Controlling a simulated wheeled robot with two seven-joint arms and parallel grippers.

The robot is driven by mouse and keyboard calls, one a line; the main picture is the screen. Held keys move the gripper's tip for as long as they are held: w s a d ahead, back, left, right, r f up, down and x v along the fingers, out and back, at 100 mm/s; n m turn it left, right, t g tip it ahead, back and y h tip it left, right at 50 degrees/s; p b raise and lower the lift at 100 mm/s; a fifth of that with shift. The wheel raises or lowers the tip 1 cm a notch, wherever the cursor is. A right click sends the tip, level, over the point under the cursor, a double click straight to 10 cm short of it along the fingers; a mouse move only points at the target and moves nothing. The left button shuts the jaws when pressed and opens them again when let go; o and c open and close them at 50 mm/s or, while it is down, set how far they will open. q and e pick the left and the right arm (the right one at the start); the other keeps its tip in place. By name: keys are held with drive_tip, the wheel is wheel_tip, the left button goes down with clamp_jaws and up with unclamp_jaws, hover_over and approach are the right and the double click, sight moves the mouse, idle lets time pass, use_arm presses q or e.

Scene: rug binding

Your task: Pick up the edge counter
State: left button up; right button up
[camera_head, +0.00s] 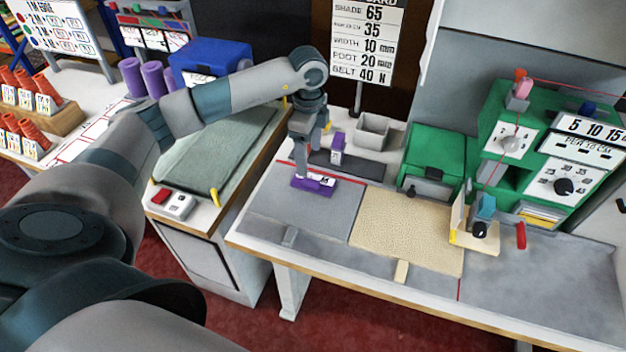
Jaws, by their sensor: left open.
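A small purple device with a white face (318,182), which looks like the edge counter, lies on the grey mat near its red back line. My left gripper (300,174) points down right at the left part of this device, with its jaws open. I cannot tell whether the fingers touch it. The fingertips are small and partly blend with the device. My right gripper does not show.
An upright purple item (338,146) stands on a dark strip just behind, beside a grey open bin (373,133). A beige rug piece (405,232) lies to the right, before the green machine (434,160). A blue box (207,57) stands on the left bench.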

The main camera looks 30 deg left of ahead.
use_arm(q)
hover_over(313, 180)
drive_tip(key=a, duration=0.2)
drive_tip(key=shift+w+d+f+p, duration=0.1)
drive_tip(key=shift+w+f+p, duration=0.1)
drive_tip(key=shift+f, duration=0.85)
drive_tip(key=shift+w+d+f+p, duration=0.1)
drive_tip(key=shift+f+p, duration=0.1)
drive_tip(key=shift+f, duration=0.8)
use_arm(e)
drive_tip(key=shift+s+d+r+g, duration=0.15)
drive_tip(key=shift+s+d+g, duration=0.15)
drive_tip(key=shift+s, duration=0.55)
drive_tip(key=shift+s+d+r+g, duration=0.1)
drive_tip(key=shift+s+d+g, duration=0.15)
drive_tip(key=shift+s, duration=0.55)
use_arm(q)
drive_tip(key=shift+a+f+p, duration=0.25)
drive_tip(key=shift+f+p, duration=0.3)
drive_tip(key=f, duration=0.1)
drive_tip(key=f+p, duration=0.1)
drive_tip(key=f, duration=0.1)
drive_tip(key=shift+w+a, duration=0.15)
drive_tip(key=shift+a, duration=0.1)
drive_tip(key=shift+f, duration=0.55)
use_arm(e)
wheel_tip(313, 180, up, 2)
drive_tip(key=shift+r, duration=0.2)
use_arm(q)
drive_tip(key=c, duration=1.3)
